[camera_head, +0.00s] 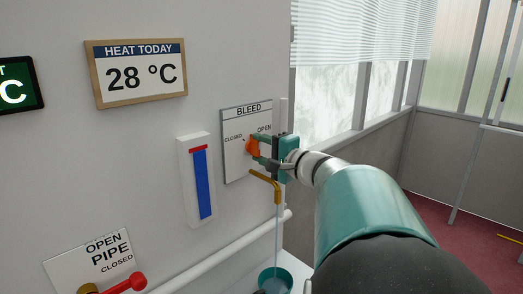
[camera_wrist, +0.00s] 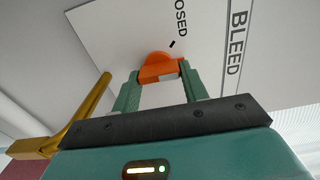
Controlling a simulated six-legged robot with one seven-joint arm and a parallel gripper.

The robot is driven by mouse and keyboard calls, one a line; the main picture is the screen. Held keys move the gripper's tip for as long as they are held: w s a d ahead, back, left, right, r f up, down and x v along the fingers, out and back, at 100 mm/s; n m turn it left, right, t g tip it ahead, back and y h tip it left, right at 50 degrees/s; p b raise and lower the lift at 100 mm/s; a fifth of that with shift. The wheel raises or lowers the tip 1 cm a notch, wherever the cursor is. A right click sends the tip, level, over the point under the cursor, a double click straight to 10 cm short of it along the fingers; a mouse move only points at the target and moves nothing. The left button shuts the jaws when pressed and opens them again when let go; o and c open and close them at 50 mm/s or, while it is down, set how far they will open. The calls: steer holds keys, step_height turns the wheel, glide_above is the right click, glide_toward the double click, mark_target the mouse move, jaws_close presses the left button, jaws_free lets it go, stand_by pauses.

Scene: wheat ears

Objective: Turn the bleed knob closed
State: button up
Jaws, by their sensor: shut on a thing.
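The orange bleed knob (camera_head: 252,146) sits on a white panel labelled BLEED (camera_head: 236,171), with CLOSED to its left and OPEN to its upper right. My gripper (camera_head: 258,149) reaches it from the right. In the wrist view, the knob (camera_wrist: 158,66) lies between the two green fingers of my gripper (camera_wrist: 159,85), which are shut on it. A small black mark (camera_wrist: 172,44) shows on the panel between the knob and the word CLOSED. A brass spout (camera_head: 266,184) sticks out below the panel, and a thin stream runs from it.
A green bucket (camera_head: 275,280) stands under the spout. A blue level gauge (camera_head: 201,182) is left of the panel. A white pipe (camera_head: 225,252) runs along the wall below. A red-handled valve (camera_head: 126,283) is at lower left, by an OPEN PIPE CLOSED sign (camera_head: 93,257).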

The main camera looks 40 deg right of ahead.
steer(key=n, duration=0.8)
steer(key=shift+r+n, duration=0.15)
steer(key=shift+n, duration=0.25)
stand_by(0.4)
steer(key=o, duration=1)
steer(key=shift+a+n, duration=0.1)
steer(key=shift+n, duration=0.2)
steer(key=shift+s, duration=0.1)
steer(key=s, duration=1.3)
steer(key=shift+s+d, duration=0.2)
steer(key=shift+s, duration=0.15)
